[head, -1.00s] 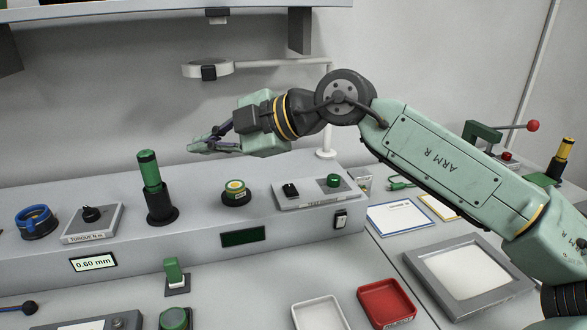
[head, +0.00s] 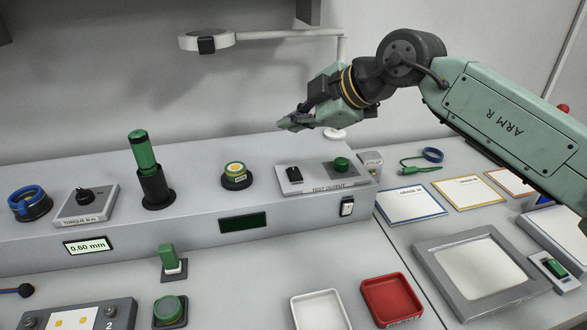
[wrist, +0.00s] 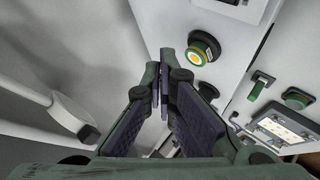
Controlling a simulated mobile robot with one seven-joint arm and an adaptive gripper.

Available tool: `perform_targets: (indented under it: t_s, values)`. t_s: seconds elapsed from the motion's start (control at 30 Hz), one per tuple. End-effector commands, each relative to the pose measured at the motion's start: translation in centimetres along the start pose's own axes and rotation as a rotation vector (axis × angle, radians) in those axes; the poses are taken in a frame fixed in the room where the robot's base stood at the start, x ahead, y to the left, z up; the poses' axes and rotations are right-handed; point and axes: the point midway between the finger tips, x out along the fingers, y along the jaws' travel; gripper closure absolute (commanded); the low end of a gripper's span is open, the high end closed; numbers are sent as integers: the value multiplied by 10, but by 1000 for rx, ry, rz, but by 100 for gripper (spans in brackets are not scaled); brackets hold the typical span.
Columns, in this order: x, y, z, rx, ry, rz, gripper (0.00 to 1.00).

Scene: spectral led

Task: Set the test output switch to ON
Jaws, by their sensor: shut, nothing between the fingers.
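The test output panel (head: 315,188) is a light grey plate labelled TEST OUTPUT on top of the raised console. It carries a small black switch (head: 294,174) at its left and a green round knob or button (head: 341,164) at its right. The switch's setting is too small to read. My gripper (head: 286,125) is shut and empty, in the air above and behind the panel, apart from it. In the wrist view my gripper's fingers (wrist: 162,88) are together, with nothing between them. I cannot make out the switch in the wrist view.
A yellow-and-green button (head: 235,173) sits left of the panel and also shows in the wrist view (wrist: 201,50). Further left stand a green cylinder (head: 143,150) in a black holder and a torque knob (head: 84,196). A white ring-headed lamp (head: 208,41) is on an arm behind.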

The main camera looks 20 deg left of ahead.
Motion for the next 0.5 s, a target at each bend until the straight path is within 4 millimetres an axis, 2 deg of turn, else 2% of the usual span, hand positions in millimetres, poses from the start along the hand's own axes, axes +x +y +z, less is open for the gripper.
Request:
perform_targets:
  t_s: [0.5]
  values:
    - [48, -36, 35, 0, 1, 0, 100]
